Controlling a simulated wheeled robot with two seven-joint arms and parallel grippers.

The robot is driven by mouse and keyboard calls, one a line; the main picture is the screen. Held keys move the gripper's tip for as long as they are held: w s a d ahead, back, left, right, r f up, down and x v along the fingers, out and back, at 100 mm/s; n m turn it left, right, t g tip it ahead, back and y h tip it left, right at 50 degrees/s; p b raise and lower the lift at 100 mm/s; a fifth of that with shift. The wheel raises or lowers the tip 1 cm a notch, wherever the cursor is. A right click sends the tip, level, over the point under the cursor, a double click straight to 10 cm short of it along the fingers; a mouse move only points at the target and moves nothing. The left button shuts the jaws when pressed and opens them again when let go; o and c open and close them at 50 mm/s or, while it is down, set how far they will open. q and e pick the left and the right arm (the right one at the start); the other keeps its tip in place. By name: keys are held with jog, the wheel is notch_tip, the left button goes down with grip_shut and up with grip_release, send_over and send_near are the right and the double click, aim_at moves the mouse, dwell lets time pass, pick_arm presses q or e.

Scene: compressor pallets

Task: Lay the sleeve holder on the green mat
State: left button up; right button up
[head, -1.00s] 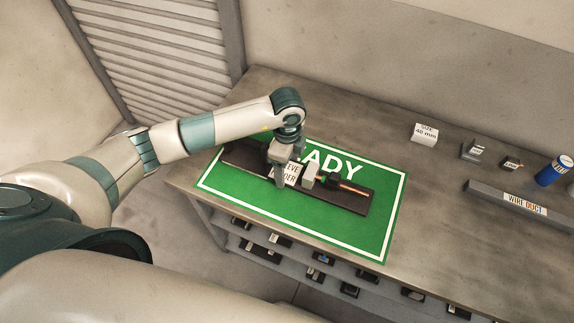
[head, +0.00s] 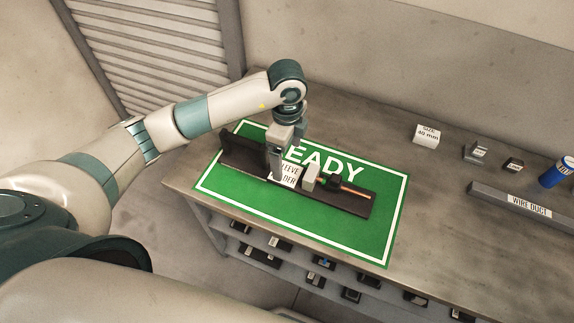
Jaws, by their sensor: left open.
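The sleeve holder (head: 340,201) is a long dark bar with a white label, a grey block and an orange-tipped piece on it. It lies on the green mat (head: 375,236), which has a white border and white lettering partly hidden by my arm. Its left end reaches close to the mat's left border. My left gripper (head: 275,172) is open, pointing down at the holder beside the label, and hides part of the holder's middle. I cannot tell whether its fingers touch the holder. My right gripper is not in view.
The mat lies on a grey table. To the right stand a white size block (head: 426,134), two small dark blocks (head: 476,151), a grey wire duct (head: 520,206) and a blue cylinder (head: 556,171). A shelf below the table (head: 330,276) holds several small parts.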

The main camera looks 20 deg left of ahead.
pick_arm(q)
jog(key=shift+r+b, duration=0.6)
jog(key=shift+r, duration=2.2)
